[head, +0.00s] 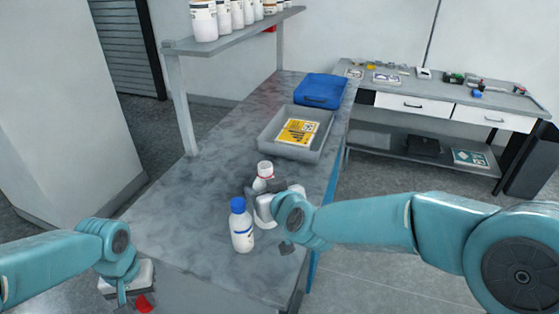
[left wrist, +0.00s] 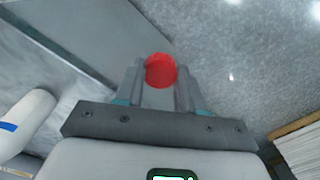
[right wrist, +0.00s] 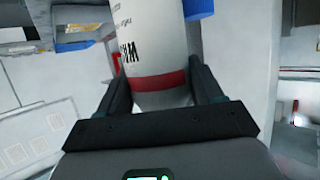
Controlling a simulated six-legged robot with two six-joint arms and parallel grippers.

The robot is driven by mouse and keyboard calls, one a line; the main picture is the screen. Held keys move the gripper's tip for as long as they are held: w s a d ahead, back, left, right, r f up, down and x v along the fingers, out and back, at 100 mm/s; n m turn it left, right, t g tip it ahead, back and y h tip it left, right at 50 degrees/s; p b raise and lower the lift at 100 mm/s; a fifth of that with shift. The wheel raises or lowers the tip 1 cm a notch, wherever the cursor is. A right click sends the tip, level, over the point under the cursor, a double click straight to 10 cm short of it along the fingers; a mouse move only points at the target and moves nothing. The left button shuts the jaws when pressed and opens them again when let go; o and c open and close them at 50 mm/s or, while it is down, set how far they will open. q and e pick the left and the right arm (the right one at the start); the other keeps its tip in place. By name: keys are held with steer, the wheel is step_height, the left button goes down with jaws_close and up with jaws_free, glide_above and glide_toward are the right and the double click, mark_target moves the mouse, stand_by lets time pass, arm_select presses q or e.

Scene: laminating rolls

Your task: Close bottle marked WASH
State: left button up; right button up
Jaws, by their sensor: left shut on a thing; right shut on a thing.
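My left gripper (head: 138,293) is shut on a red cap (left wrist: 160,70), held low at the front-left, off the edge of the bench. The cap also shows in the head view (head: 145,303). My right gripper (head: 262,190) is shut on a white bottle with a red band (head: 265,169), which stands upright on the bench. No coloured cap shows on its top. In the right wrist view the bottle (right wrist: 150,50) is between the fingers; its dark lettering is only partly visible, so I cannot read the whole mark. A second white bottle with a blue cap (head: 241,226) stands nearer, left of my right gripper.
A grey tray (head: 272,147) with a yellow-labelled packet lies behind the bottles, and a blue case (head: 320,90) behind that. A shelf (head: 235,32) with several white jars overhangs the bench's left side. The bench (head: 185,215) left of the bottles is clear.

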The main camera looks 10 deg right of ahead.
arm_select(q)
steer(key=shift+s+r, duration=0.1)
steer(key=shift+s, duration=0.05)
steer(key=shift+a, duration=0.1)
arm_select(e)
steer(key=s+a+f, duration=0.6)
steer(key=s+a, duration=0.2)
steer(key=a, duration=0.2)
steer(key=shift+a+f, duration=0.2)
steer(key=shift+a, duration=0.15)
steer(key=shift+s, duration=0.2)
